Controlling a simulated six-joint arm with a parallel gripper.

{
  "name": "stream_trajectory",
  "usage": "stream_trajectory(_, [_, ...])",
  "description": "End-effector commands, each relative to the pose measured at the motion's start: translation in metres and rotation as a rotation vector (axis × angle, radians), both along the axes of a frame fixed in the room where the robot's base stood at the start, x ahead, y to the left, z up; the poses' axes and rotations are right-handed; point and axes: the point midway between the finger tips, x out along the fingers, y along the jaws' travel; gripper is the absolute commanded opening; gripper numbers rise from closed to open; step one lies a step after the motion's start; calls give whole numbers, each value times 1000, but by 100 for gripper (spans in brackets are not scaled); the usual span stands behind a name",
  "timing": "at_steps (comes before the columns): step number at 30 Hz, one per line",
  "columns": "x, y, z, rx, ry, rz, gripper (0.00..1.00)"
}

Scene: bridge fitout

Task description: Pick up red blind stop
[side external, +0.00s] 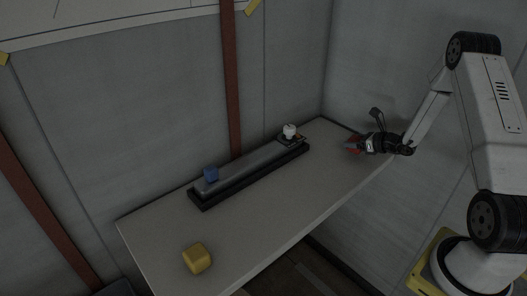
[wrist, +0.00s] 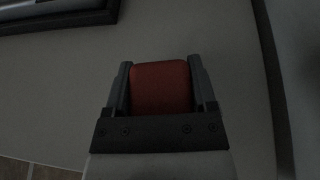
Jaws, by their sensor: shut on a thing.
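The red blind stop (wrist: 161,88) is a red block between the two fingers of my gripper (wrist: 160,75) in the wrist view. The fingers press on its left and right sides. In the side external view my gripper (side external: 353,147) is over the far right end of the table, and a bit of the red blind stop (side external: 354,151) shows at the fingers. I cannot tell whether the block touches the table or is just above it.
The pale table (side external: 270,205) has a dark rail (side external: 250,172) along its back, with a blue block (side external: 211,174) and a white knob-like part (side external: 290,131) on it. A yellow block (side external: 197,258) sits near the front left. The table's middle is clear. Walls close the back and right.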

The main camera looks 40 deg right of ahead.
Motion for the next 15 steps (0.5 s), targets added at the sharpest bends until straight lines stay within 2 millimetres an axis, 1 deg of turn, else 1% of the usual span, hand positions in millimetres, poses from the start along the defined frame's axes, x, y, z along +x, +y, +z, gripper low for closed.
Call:
stream_trajectory(1, [-1,0,7,-2,-1,0,12])
stream_trajectory(5, [-12,6,21,-1,-1,-1,12])
stream_trajectory(15, [-43,23,63,-1,-3,-1,12])
